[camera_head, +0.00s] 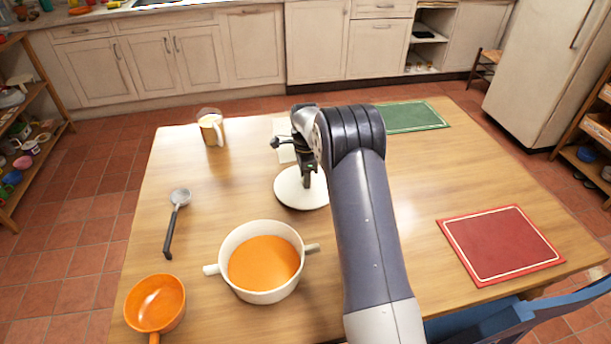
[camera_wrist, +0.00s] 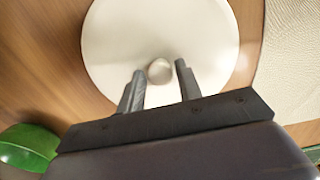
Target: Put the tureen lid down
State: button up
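The tureen lid (camera_head: 290,190) is a round off-white disc. It appears to lie flat on the wooden table behind the tureen. In the wrist view the lid (camera_wrist: 115,50) fills the upper middle, with its round knob (camera_wrist: 159,70) near the fingertips. My gripper (camera_head: 308,182) is over the lid. In the wrist view my gripper (camera_wrist: 160,80) has its two fingers apart, one on each side of the knob, with gaps showing. The tureen (camera_head: 262,297) is a white two-handled pot with orange soup inside, uncovered, at the front of the table.
An orange pan (camera_head: 155,303) and a ladle (camera_head: 175,220) lie at the left. A glass mug (camera_head: 212,128) stands at the back left. A white cloth (camera_wrist: 290,60) borders the lid. A green object (camera_wrist: 27,145) is partly visible. Red (camera_head: 500,245) and green (camera_head: 415,117) mats lie right.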

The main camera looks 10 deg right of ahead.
jog(key=o, duration=0.3)
jog(key=shift+r, duration=0.1)
notch_tip(320, 180, up, 12)
dwell(0.5)
notch_tip(320, 180, down, 12)
jog(key=shift+r, duration=1.55)
